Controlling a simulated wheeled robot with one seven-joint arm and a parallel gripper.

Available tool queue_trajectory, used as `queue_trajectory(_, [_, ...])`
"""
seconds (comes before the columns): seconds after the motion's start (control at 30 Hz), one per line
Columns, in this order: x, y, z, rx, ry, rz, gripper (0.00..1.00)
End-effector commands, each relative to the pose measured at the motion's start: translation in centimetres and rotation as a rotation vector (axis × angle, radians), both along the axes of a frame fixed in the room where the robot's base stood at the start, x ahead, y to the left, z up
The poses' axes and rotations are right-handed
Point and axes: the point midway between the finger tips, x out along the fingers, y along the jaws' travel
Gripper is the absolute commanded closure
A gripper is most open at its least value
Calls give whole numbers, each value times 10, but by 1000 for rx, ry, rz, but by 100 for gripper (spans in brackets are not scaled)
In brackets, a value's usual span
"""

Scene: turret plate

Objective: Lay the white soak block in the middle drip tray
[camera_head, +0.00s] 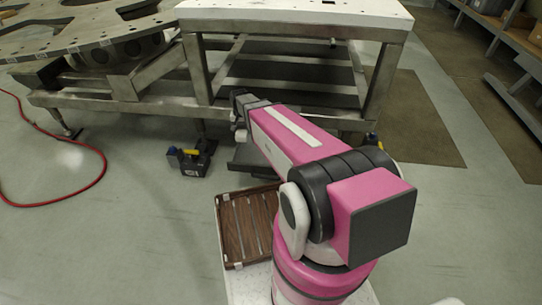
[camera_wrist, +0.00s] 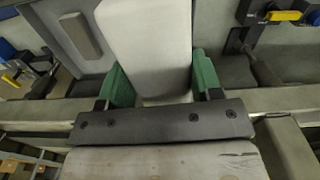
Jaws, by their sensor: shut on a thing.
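In the wrist view my gripper (camera_wrist: 162,80) has green fingertips closed on the two sides of the white soak block (camera_wrist: 150,35). The block stretches away from the fingers towards the top of the picture. In the head view my gripper is at the far end of the pink arm, in front of the steel table, and the arm hides most of it; I cannot make out the block there. A dark grey tray-like shape (camera_head: 250,158) shows low under the table edge, partly behind the arm. I cannot tell which drip tray is the middle one.
A steel table (camera_head: 300,22) and turret plate (camera_head: 75,45) stand ahead. A brown slatted tray (camera_head: 240,228) is near my base. A red hose (camera_head: 85,185) lies on the left floor.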

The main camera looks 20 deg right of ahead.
Motion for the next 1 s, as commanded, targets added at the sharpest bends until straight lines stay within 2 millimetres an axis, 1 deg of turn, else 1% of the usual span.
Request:
queue_trajectory(0.03, [0, 4, -22, -1, 4, -12, 65])
queue_trajectory(0.1, [-2, 8, -46, -1, 4, -30, 65])
queue_trajectory(0.2, [-6, 13, -76, 0, 3, -55, 65])
queue_trajectory(0.3, [-10, 16, -98, 0, 2, -73, 65])
queue_trajectory(0.4, [-13, 18, -112, 0, 2, -85, 65])
queue_trajectory(0.47, [-13, 18, -117, 0, 1, -89, 65])
queue_trajectory(0.57, [-8, 14, -125, 0, 0, -93, 65])
queue_trajectory(0.67, [3, 2, -135, 0, 0, -93, 65])
queue_trajectory(1.0, [47, -49, -174, 0, 1, -93, 65])
